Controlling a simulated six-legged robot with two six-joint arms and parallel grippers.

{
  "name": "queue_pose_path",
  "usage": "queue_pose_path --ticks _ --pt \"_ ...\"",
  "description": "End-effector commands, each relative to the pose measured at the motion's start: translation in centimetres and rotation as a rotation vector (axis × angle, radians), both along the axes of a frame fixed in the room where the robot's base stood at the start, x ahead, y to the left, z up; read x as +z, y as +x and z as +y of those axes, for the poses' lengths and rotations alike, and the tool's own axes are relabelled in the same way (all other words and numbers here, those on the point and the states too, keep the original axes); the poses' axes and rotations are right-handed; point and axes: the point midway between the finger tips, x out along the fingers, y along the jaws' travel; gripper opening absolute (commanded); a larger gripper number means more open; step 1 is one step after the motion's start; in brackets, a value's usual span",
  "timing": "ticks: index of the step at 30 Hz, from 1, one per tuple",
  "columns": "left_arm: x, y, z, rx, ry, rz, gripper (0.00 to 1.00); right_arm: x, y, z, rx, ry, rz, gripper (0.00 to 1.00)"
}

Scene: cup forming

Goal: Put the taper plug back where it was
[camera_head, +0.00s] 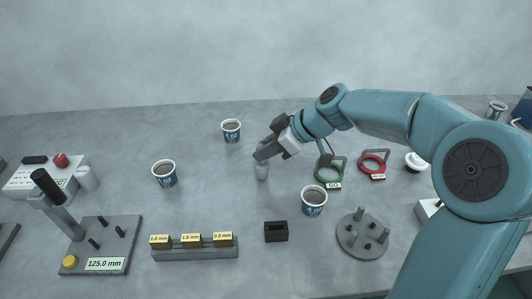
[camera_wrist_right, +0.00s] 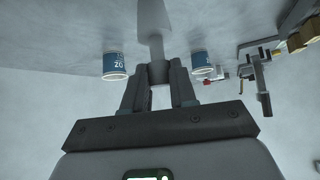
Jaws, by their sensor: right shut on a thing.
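The taper plug (camera_head: 261,172) is a pale grey tapered piece below my right gripper (camera_head: 264,154) in the head view. In the right wrist view the plug (camera_wrist_right: 153,28) extends up and away from the fingertips. My right gripper (camera_wrist_right: 158,73) is shut on its darker end. The plug hangs over the middle of the table, between two paper cups; I cannot tell whether its lower end touches the table. My left gripper is not in view.
Paper cups stand behind (camera_head: 232,130), left (camera_head: 164,174) and front right (camera_head: 313,200). In front are a small black slotted block (camera_head: 276,232), a grey rail with yellow-labelled blocks (camera_head: 195,253) and a round pegged base (camera_head: 346,243). Green (camera_head: 330,180) and red (camera_head: 372,172) gauges lie right.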

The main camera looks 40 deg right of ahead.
Motion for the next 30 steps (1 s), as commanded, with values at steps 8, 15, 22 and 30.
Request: queue_pose_path --ticks 8,15,22,30 --pt "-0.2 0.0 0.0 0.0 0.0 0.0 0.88 -0.9 0.1 0.0 -0.001 -0.001 -0.003 0.0" --pt "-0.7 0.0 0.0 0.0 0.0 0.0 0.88 -1.3 0.0 0.0 -0.001 -0.001 -0.002 0.29" --pt "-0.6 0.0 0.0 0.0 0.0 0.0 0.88 -1.2 0.0 0.0 0.0 -0.001 -0.002 0.52" --pt "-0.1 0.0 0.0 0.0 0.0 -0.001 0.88 -0.3 -0.4 -0.4 -0.002 -0.002 -0.004 0.52"
